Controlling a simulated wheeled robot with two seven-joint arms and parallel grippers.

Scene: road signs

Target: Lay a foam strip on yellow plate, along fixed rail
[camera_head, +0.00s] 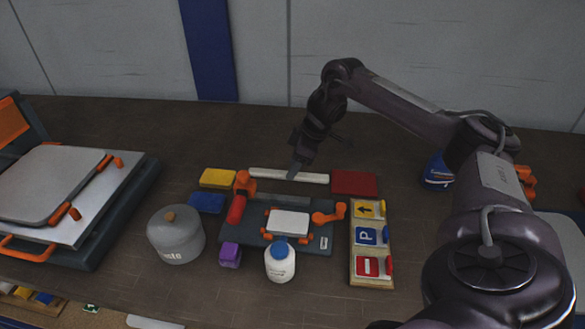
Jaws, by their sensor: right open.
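A long white strip (262,173), which looks like the foam strip, lies on the table behind the dark fixture board. My right gripper (294,171) is open, reaching down from the right at the middle of the strip; whether it touches the strip I cannot tell. A yellow flat piece (217,178) lies left of the strip. Another yellow plate (370,209) with a black arrow sits at the back of the wooden sign rack. The dark fixture board (318,244) holds a white plate (290,222) between orange parts; which part is the fixed rail is unclear. My left gripper is out of view.
A red piece (354,183) lies right of the strip, a blue piece (206,203) left of the board. A grey pot (176,240), purple block (230,257) and white bottle (280,265) stand in front. A large press (70,200) fills the left.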

